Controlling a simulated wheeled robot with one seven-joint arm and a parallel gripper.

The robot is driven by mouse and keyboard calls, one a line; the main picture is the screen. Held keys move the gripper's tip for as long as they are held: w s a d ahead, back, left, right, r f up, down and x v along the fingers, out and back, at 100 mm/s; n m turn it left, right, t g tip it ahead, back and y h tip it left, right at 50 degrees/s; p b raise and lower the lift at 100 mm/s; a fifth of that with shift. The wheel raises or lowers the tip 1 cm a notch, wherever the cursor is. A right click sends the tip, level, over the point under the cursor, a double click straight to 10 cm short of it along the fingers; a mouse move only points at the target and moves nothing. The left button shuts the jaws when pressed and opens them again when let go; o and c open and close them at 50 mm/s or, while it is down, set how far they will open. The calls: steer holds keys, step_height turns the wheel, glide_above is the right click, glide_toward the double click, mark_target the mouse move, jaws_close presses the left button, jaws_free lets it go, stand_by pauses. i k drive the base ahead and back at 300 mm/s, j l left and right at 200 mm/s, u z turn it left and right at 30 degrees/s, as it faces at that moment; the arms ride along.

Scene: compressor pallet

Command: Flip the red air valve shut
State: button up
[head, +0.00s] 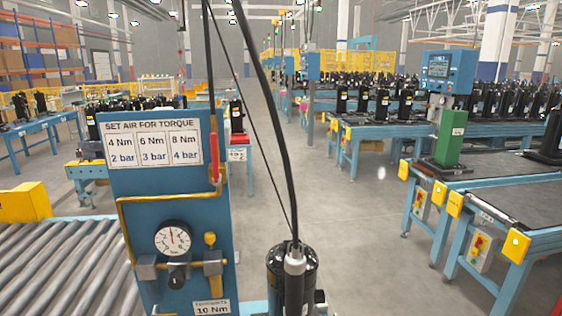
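The red air valve handle (214,160) is a narrow upright lever at the right edge of a blue panel (150,206). It stands roughly vertical, above the right end of a yellow pipe (160,197). A round white pressure gauge (172,239) is on the lower panel, with a dark knob (177,275) below it. A brass-coloured fitting with a yellow top (211,258) sits to the right of the gauge. The needle reading is too small to tell. My gripper is not in view.
A torque sign (152,147) tops the panel. A roller conveyor (60,265) lies left. Worktables (490,185) stand right. The middle floor is clear.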

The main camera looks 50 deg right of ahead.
mark_target(216, 181)
steer(key=z, duration=0.75)
